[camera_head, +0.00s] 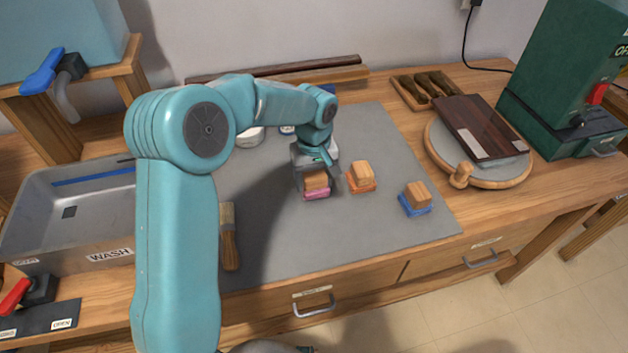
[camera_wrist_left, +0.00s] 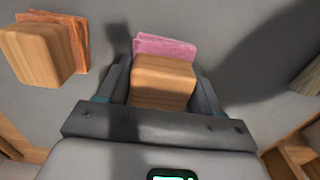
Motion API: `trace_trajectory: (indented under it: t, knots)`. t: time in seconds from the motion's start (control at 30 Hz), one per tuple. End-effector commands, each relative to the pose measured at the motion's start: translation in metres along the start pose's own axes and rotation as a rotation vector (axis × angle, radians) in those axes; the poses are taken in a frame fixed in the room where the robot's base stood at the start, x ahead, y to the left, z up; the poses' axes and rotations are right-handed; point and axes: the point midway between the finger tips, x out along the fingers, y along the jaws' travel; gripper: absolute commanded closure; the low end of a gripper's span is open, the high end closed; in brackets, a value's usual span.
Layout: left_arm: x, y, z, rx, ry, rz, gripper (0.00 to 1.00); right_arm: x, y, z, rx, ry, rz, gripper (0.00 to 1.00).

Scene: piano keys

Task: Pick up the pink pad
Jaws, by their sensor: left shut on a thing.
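The pink pad (camera_head: 317,194) has a wooden block (camera_head: 316,180) as its handle and is at the middle of the grey mat (camera_head: 270,228). My left gripper (camera_head: 318,183) is shut on the wooden block of the pink pad. In the left wrist view the pink pad (camera_wrist_left: 165,46) shows beyond the block (camera_wrist_left: 162,80), between the two fingers. I cannot tell whether the pad touches the mat. My right gripper is not in view.
An orange pad (camera_head: 361,183) with a wooden block is close to the right, and a blue pad (camera_head: 415,206) is farther right. A brush (camera_head: 229,238) lies left. A metal wash basin (camera_head: 70,243) stands at the left. The front of the mat is clear.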

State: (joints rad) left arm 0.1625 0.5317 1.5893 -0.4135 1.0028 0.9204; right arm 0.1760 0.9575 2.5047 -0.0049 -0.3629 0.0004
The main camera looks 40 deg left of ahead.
Motion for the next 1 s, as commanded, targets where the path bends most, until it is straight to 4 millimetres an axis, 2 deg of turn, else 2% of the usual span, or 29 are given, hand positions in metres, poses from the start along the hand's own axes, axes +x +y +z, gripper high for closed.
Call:
trace_trajectory:
  t: [0.17,0.4,0.6,0.8,1.0]
  knots:
    - [-0.036,0.001,-0.001,0.001,0.005,0.005,0.7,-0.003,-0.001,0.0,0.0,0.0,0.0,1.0]
    - [-0.112,0.001,0.0,0.001,0.005,0.006,0.7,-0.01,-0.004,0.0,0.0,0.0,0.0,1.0]
    - [-0.162,0.001,0.0,0.0,0.003,0.004,0.7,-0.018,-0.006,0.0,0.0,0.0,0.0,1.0]
    - [-0.187,0.0,0.0,0.001,0.001,0.001,0.7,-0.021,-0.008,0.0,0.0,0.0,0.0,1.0]
    - [-0.191,0.0,0.0,0.001,0.0,0.001,0.7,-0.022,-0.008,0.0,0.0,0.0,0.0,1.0]
